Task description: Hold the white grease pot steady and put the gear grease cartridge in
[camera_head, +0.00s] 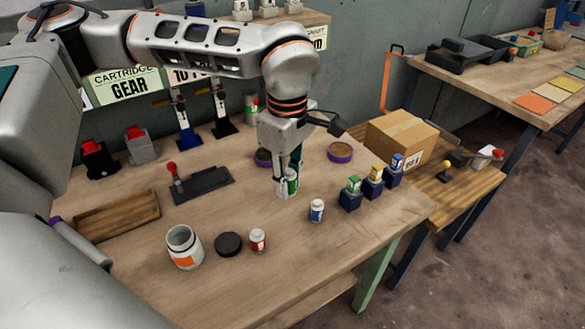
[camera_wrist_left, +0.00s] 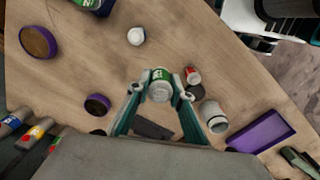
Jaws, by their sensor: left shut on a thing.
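The white grease pot (camera_head: 184,249), with an orange label, stands open and upright at the front left of the bench. It also shows in the wrist view (camera_wrist_left: 214,118). A dark round lid (camera_head: 228,244) lies beside it. My left gripper (camera_head: 287,190) points down behind and right of the pot, apart from it. It is shut on a small green-and-white cartridge (camera_head: 292,181), upright between the fingertips in the wrist view (camera_wrist_left: 160,87). I cannot tell whether the cartridge touches the bench. Its label is too small to read. My right gripper is not in view; nothing holds the pot.
A red-and-white cartridge (camera_head: 258,240) stands near the lid, and a blue-and-white one (camera_head: 317,210) to the right. Several small coloured boxes on dark stands (camera_head: 373,185) line the right side. A wooden tray (camera_head: 117,217) and a black lever fixture (camera_head: 201,184) stand behind the pot.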

